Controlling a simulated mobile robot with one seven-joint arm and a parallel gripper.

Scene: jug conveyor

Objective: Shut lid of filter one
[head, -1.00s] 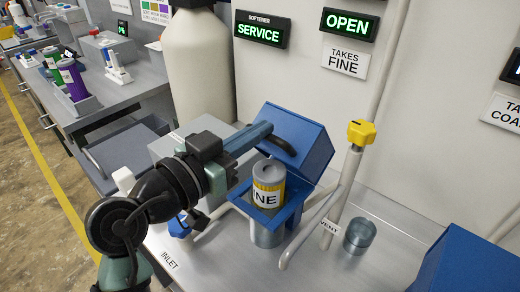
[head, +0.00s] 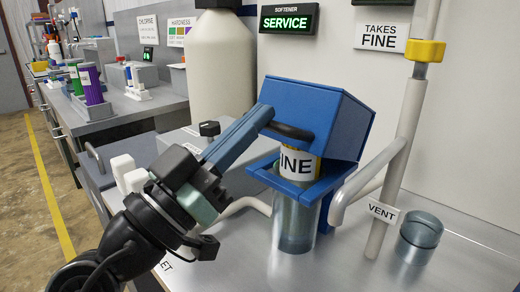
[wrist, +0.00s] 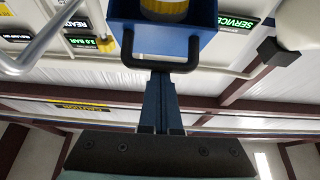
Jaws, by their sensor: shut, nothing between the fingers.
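The filter has a clear grey-blue bowl (head: 293,225) under a blue collar (head: 312,190). A cartridge (head: 298,163) with a white label and yellow band stands in it, its top hidden by the lid. The blue box-shaped lid (head: 325,115) is tilted above the collar, with a gap at the front where the cartridge shows. Its black handle (head: 290,131) faces my gripper (head: 264,114). In the wrist view my shut, empty fingers (wrist: 160,78) reach the handle (wrist: 160,65); whether they touch it I cannot tell.
A pipe with a yellow valve handle (head: 425,50) and a VENT label (head: 383,211) stands right of the filter. An empty clear cup (head: 419,238) sits on the metal bench. A white tank (head: 222,70) is behind. The bench front right is clear.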

